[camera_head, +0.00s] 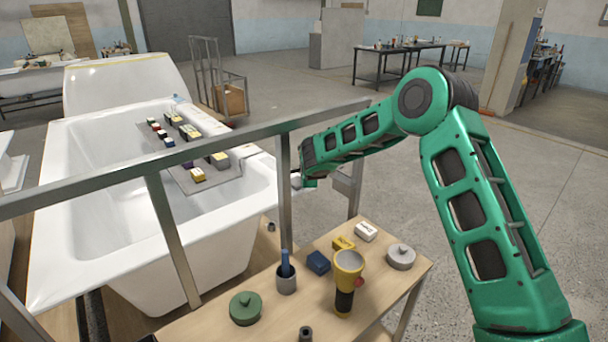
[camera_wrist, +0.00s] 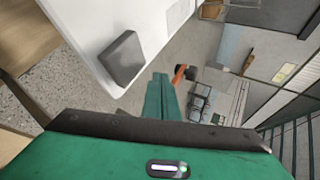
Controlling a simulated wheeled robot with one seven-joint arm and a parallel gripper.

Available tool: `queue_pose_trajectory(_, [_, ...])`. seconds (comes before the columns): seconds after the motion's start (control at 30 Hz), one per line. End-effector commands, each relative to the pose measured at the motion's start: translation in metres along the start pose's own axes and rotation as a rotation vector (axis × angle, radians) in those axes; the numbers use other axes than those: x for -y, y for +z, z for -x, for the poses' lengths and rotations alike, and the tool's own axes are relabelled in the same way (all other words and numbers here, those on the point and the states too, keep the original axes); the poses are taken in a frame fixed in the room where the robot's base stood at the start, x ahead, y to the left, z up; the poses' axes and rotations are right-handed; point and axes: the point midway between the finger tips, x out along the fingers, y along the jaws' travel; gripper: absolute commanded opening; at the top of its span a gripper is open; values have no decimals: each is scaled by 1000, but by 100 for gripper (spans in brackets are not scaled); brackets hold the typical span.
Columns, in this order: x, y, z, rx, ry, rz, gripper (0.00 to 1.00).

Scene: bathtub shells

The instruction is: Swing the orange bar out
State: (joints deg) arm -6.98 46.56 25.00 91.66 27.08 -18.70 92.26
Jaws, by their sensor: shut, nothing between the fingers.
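The orange bar (camera_wrist: 179,74) shows in the wrist view as a small orange piece beside a dark knob-like end, just past my fingertips. I cannot tell whether it touches them. I cannot make the bar out in the head view. My gripper (camera_wrist: 161,80) is green and shut, with nothing between its fingers. In the head view my gripper (camera_head: 298,181) is low at the right end of the white bathtub (camera_head: 75,165), partly hidden behind the metal frame.
A metal rail frame (camera_head: 165,225) crosses in front of the tub. A wooden table (camera_head: 225,318) holds a yellow torch (camera_head: 348,275), a green lid (camera_head: 244,308), a blue block (camera_head: 318,262) and other small things. A grey block (camera_wrist: 122,58) sits at the tub's edge. The floor at right is open.

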Motion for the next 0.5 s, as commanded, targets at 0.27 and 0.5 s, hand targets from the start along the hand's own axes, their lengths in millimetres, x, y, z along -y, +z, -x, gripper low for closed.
queue_pose_trajectory(0.27, [-11, 0, 19, -1, 0, 1, 0])
queue_pose_trajectory(0.5, [-12, 0, 21, -1, 0, 1, 0])
